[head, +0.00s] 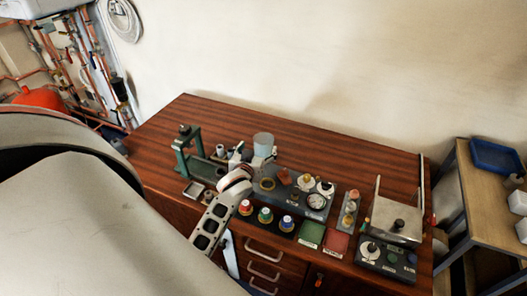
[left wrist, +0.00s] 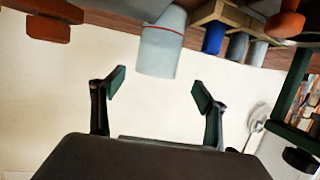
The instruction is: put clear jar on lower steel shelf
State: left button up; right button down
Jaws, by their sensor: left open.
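The clear jar (head: 263,139), a pale bluish cylinder, stands among small items at the back of the wooden bench. In the left wrist view the jar (left wrist: 160,48) shows upside down with a thin red line, just beyond the fingertips. My left gripper (head: 244,157) is just left of the jar in the head view, and small in that picture. In the left wrist view my left gripper (left wrist: 158,88) is open, its fingers apart and empty, and the jar lies between their directions. I cannot make out a lower steel shelf. My right gripper is not in view.
A green press-like stand (head: 187,150) is left of the jar. A dark panel with knobs and a gauge (head: 317,202) is to its right. A side table with a blue tray (head: 496,156) stands far right. The bench's back left is clear.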

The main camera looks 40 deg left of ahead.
aim_at(266, 137)
pick_arm(q)
jog(key=x, duration=0.7)
jog(key=shift+w+d+f+b, duration=0.1)
jog(key=shift+w+d+b, duration=0.15)
jog(key=shift+b, duration=0.1)
grip_shut()
